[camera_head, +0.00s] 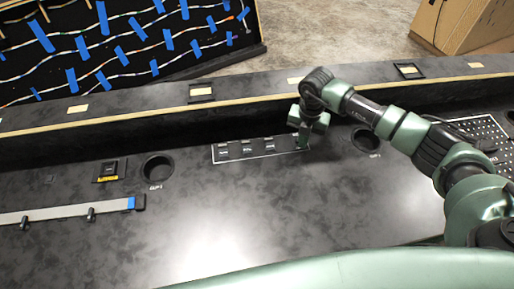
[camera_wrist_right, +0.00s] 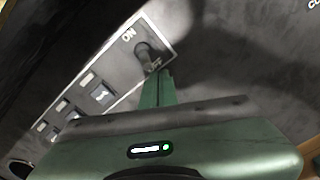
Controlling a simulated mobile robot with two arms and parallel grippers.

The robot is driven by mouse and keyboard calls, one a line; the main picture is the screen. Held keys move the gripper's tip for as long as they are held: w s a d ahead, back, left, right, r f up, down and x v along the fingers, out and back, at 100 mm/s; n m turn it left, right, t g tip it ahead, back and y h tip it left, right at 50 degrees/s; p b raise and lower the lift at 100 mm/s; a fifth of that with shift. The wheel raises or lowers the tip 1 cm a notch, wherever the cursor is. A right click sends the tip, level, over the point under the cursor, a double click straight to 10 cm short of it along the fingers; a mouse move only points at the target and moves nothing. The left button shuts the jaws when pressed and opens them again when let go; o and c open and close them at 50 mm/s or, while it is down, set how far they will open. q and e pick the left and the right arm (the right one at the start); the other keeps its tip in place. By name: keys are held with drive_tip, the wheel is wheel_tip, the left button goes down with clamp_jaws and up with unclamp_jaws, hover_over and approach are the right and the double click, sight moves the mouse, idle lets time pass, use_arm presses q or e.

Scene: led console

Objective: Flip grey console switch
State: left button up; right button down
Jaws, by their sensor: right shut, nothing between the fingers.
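The dark grey console (camera_head: 240,200) spans the head view. A white-outlined panel (camera_head: 228,158) with several small controls lies in its middle. In the right wrist view a grey toggle switch (camera_wrist_right: 146,52) stands at the panel's end between the ON and OFF labels. My right gripper (camera_head: 302,146) is at the right end of the panel, pointing down. Its green fingers (camera_wrist_right: 160,78) are shut and empty, just beside the OFF label and close to the switch; contact cannot be told. The switch is hard to make out in the head view. My left gripper is not in view.
Several square rocker switches (camera_wrist_right: 102,95) line the same panel. Round holes (camera_head: 158,167) and (camera_head: 366,140) flank it. A raised ledge (camera_head: 150,125) runs behind. A grey ribbon strip (camera_head: 65,213) lies left. The console's front middle is clear.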

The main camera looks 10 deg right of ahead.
drive_tip(key=shift+w, duration=0.3)
drive_tip(key=shift+w+d+b, duration=0.1)
drive_tip(key=shift+w+b, duration=0.7)
drive_tip(key=shift+b, duration=0.05)
drive_tip(key=shift+s+r, duration=0.1)
drive_tip(key=shift+r, duration=0.05)
wheel_tip(320, 180, up, 7)
drive_tip(key=p, duration=0.6)
drive_tip(key=shift+s, duration=0.4)
